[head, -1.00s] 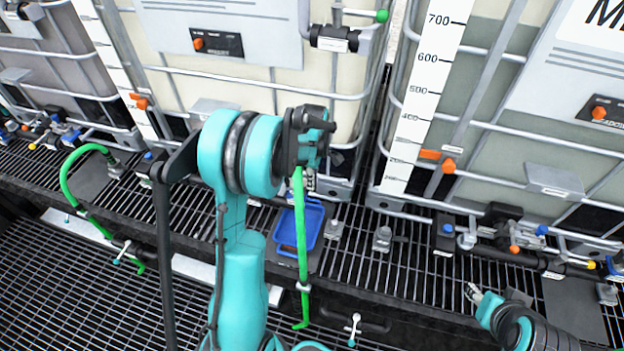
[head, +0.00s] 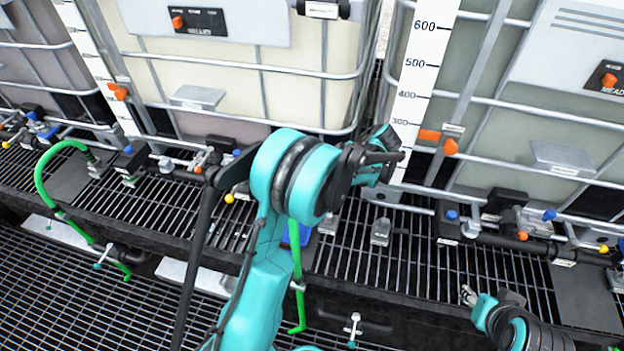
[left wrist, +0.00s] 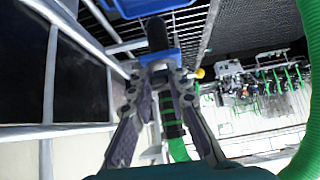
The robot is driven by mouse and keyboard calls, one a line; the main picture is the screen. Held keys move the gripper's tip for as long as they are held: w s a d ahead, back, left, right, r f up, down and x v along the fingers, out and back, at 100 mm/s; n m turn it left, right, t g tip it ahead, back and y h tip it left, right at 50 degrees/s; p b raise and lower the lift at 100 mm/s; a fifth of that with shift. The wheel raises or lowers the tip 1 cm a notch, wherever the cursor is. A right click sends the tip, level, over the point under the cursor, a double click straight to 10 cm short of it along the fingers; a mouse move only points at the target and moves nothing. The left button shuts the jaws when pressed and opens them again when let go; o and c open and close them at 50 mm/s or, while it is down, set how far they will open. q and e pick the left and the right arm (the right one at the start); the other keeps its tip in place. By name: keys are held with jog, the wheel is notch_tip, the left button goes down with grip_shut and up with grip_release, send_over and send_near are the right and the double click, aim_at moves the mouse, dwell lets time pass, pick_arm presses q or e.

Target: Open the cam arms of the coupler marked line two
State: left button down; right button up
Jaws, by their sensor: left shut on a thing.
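My left gripper (left wrist: 161,72) has its two grey fingers converging on a dark part (left wrist: 157,36) in the left wrist view. A green hose (left wrist: 176,140) with a dark banded end lies just behind the fingers. In the head view my left arm hides this gripper and what it holds. A green hose (head: 297,270) hangs below that arm, its top end hidden. No line-two marking is readable, and I cannot tell which coupler the dark part belongs to. My right gripper (head: 468,294) is at lower right above the grating, too small to judge its jaws.
A blue tray (head: 304,236) is mostly hidden behind my left arm; blue surfaces also show beside the fingers in the left wrist view (left wrist: 140,7). Caged totes (head: 345,68) line the back. Another green hose (head: 42,180) stands at left.

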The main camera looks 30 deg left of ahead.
pick_arm(q)
jog(key=shift+d+f+g+y+b, duration=0.2)
jog(key=shift+f+y+b, duration=0.15)
jog(key=shift+y+b, duration=0.5)
jog(key=shift+d+f+g+y+b, duration=0.15)
jog(key=shift+f+y+b, duration=0.2)
jog(key=shift+y+b, duration=0.5)
jog(key=c, duration=1.4)
grip_release()
jog(key=shift+c, duration=0.2)
jog(key=v, duration=0.7)
jog(key=shift+r, duration=0.25)
jog(key=shift+w+d, duration=0.1)
